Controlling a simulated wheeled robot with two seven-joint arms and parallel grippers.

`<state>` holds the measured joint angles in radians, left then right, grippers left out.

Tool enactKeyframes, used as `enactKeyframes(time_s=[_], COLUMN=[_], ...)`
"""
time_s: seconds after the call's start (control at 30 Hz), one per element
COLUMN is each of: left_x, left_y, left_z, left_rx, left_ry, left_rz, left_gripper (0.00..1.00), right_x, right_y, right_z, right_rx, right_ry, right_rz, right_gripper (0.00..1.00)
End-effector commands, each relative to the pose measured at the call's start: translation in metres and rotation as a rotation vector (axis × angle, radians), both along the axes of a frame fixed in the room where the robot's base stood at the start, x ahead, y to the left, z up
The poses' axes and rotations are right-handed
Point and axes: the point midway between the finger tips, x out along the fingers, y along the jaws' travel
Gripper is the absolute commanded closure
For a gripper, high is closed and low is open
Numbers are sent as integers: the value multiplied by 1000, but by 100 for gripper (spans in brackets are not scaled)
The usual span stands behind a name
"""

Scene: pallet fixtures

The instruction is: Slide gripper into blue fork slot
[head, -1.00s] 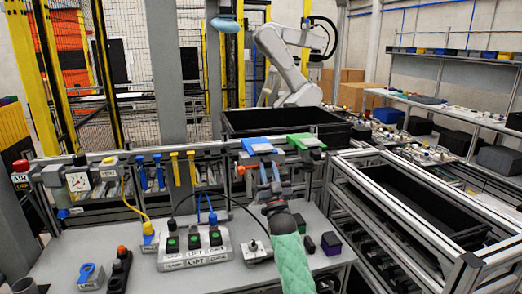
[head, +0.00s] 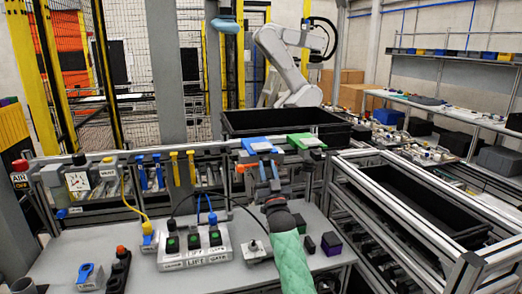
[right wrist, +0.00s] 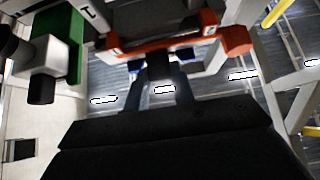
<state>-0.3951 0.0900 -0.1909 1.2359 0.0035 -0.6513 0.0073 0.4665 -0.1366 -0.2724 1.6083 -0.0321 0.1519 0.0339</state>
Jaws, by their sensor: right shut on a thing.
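The blue-topped fork fixture (head: 257,145) sits on the rail at the back of the grey bench, beside a green-topped one (head: 305,141). My right gripper (head: 269,174) reaches up to the front of the blue fixture from below, its fingers pointing away from me. In the right wrist view, the two fingers (right wrist: 162,92) meet a dark block (right wrist: 160,66) under an orange-red bar (right wrist: 168,47). The jaws are shut on part of this fixture. The fingertips are partly hidden there, so I cannot tell how deep they sit. My left gripper is not in view.
A button box (head: 195,247) with cables stands on the bench to the left of my arm. A small purple block (head: 331,243) lies to the right. A black tray (head: 285,122) is behind the fixtures, and a framed black bin (head: 425,200) stands at right.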

Motion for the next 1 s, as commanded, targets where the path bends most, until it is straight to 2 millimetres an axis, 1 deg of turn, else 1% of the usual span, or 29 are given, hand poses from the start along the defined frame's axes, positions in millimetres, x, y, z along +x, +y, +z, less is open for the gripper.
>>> enactKeyframes(time_s=[0.2,0.23,0.33,0.53,0.67,0.77,1.0], left_x=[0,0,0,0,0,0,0], left_y=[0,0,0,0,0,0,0], left_z=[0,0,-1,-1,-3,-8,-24], left_rx=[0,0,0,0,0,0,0], left_ry=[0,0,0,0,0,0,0], left_rz=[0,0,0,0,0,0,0], left_gripper=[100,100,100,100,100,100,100], right_x=[0,0,0,0,-1,-8,-35], right_y=[0,0,0,0,-1,-3,-12], right_z=[2,1,1,0,-4,-10,-34], right_rx=[1,1,1,0,0,0,0], right_ry=[-3,-3,-2,-1,1,1,-1], right_rz=[0,0,0,0,0,0,0], right_gripper=[100,69,50,50,50,50,50])
